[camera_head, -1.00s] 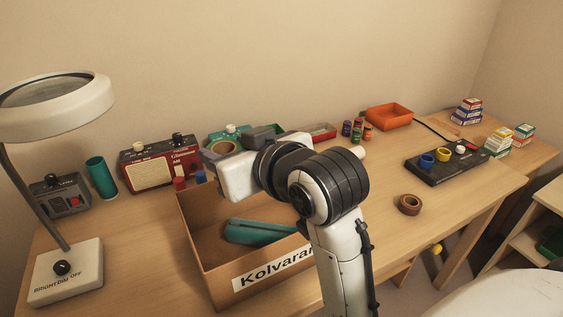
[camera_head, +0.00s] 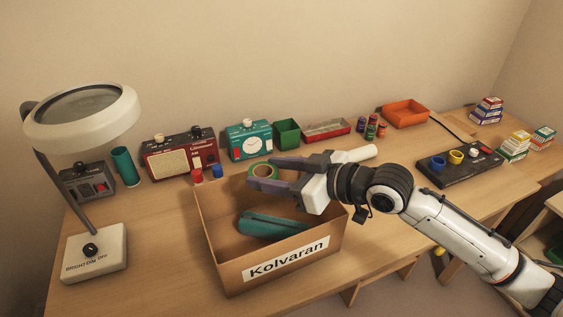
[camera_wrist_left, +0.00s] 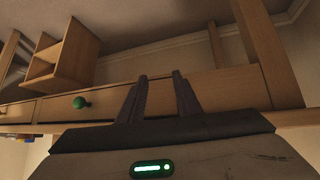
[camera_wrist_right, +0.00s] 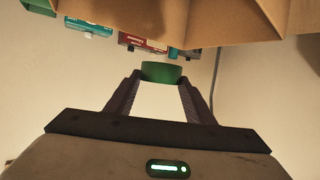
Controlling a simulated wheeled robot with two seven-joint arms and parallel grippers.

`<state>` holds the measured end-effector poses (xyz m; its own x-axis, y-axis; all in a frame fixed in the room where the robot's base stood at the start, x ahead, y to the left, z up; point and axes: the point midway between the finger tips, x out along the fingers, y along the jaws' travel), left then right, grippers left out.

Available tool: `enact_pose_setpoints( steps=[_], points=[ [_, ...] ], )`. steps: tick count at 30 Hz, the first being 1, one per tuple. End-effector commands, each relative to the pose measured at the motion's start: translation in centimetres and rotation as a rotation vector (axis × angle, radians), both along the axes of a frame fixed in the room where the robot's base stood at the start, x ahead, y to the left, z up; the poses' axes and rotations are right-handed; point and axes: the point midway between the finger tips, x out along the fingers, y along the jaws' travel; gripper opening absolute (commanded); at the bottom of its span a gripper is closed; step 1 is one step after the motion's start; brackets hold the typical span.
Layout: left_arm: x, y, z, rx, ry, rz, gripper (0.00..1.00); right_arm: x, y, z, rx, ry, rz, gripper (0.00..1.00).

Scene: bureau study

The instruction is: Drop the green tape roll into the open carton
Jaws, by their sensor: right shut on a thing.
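The green tape roll (camera_head: 263,172) is held between the fingertips of my right gripper (camera_head: 266,178). In the right wrist view the green roll (camera_wrist_right: 162,72) sits between the two finger ends. The open carton (camera_head: 285,275), brown and labelled "Kolvaran", stands on the desk with a teal object (camera_head: 272,225) lying inside. In the head view the roll and gripper appear over the carton's back part; their exact height above the rim is hard to tell. My left gripper (camera_wrist_left: 161,76) shows only in its own wrist view, fingers apart and empty, facing a desk drawer.
A magnifier lamp (camera_head: 95,258) stands left of the carton. Behind it are a red radio (camera_head: 178,160), a teal device (camera_head: 250,142), a green bin (camera_head: 287,133) and small red and blue items. An orange tray (camera_head: 405,113) and black board (camera_head: 460,165) are farther right.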

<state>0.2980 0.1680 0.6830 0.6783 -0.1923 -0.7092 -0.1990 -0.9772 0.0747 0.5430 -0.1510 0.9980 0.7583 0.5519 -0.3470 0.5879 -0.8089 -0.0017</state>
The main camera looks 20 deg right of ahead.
Motion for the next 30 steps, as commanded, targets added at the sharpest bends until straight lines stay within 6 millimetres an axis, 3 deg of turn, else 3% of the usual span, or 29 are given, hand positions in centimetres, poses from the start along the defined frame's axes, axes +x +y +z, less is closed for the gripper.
enact_pose_setpoints(
  steps=[5,15,22,30],
  points=[
    [0.0,0.1,0.7,0.000,0.000,0.001,0.31,0.2,-2.0,-0.7,-0.001,-0.002,-0.005,0.26],
    [-0.2,0.1,0.4,0.002,0.004,0.000,0.31,0.1,-2.2,-3.1,0.002,-0.001,-0.006,0.26],
    [-0.3,0.1,-2.2,0.002,0.007,0.000,0.31,0.2,-2.1,-6.3,0.002,-0.005,-0.005,0.26],
    [-0.5,0.1,-3.1,0.004,0.011,-0.001,0.31,0.2,-2.1,-6.9,0.001,-0.005,-0.006,0.26]
  ],
)
